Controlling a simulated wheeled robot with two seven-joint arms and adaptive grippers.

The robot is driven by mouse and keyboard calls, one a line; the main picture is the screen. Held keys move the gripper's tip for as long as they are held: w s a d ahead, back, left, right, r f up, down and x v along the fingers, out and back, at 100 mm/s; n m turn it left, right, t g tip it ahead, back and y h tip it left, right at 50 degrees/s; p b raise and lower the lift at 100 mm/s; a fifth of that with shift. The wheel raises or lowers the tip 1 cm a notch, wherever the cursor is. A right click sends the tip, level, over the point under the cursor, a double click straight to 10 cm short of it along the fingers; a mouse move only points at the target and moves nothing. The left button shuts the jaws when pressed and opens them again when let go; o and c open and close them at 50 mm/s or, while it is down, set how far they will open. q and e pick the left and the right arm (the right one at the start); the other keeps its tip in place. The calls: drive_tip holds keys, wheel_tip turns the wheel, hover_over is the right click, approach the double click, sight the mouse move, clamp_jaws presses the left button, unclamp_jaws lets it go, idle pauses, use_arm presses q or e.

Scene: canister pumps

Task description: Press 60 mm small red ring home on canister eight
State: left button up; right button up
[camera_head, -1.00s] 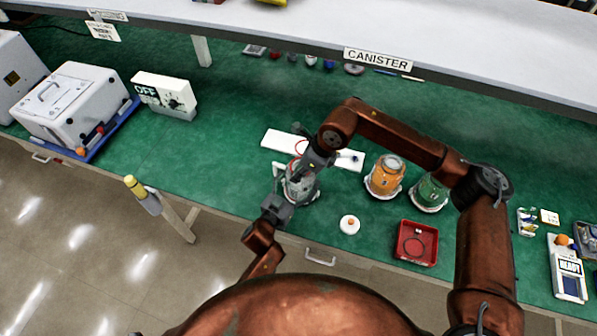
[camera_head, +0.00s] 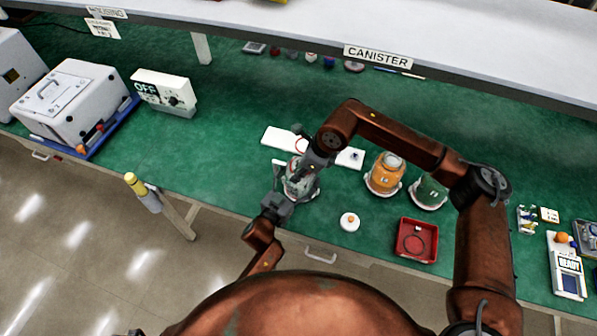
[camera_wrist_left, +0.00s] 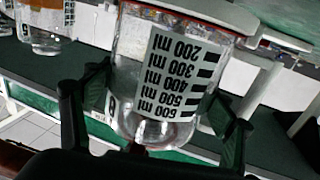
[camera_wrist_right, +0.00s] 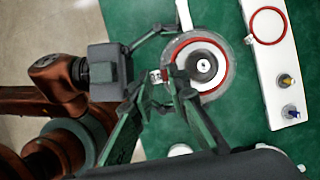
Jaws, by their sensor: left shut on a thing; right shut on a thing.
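A clear canister (camera_head: 302,186) with a grey-white inside stands on the green bench; its number is not readable. My left gripper (camera_head: 278,203) is shut on its side. In the left wrist view the canister (camera_wrist_left: 165,75) shows a millilitre scale between the fingers. My right gripper (camera_wrist_right: 166,78) is over the canister's top, shut at the left edge of a small red ring (camera_wrist_right: 171,46). The ring lies around the canister's round white top (camera_wrist_right: 204,65), seen from above; whether it is fully seated I cannot tell. In the head view my right gripper (camera_head: 304,166) mostly hides it.
A white board (camera_head: 280,139) with a larger red ring (camera_wrist_right: 268,25) lies behind the canister. Orange (camera_head: 383,184) and green (camera_head: 430,192) canisters stand right. A white disc (camera_head: 349,224) and a red tray (camera_head: 403,250) lie in front. The bench's left middle is clear.

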drive_tip(key=shift+w+d+f, duration=0.1)
drive_tip(key=shift+d+f, duration=0.05)
drive_tip(key=shift+f, duration=0.4)
idle(0.4)
drive_tip(key=o, duration=0.9)
drive_tip(key=o, duration=0.6)
drive_tip(key=shift+r, duration=0.1)
drive_tip(key=shift+s+a, duration=0.25)
drive_tip(key=shift+s, duration=0.45)
drive_tip(key=shift+s+a, duration=0.2)
drive_tip(key=shift+s, duration=0.45)
drive_tip(key=shift+s+a, duration=0.25)
drive_tip(key=shift+s, duration=0.45)
drive_tip(key=shift+s, duration=0.1)
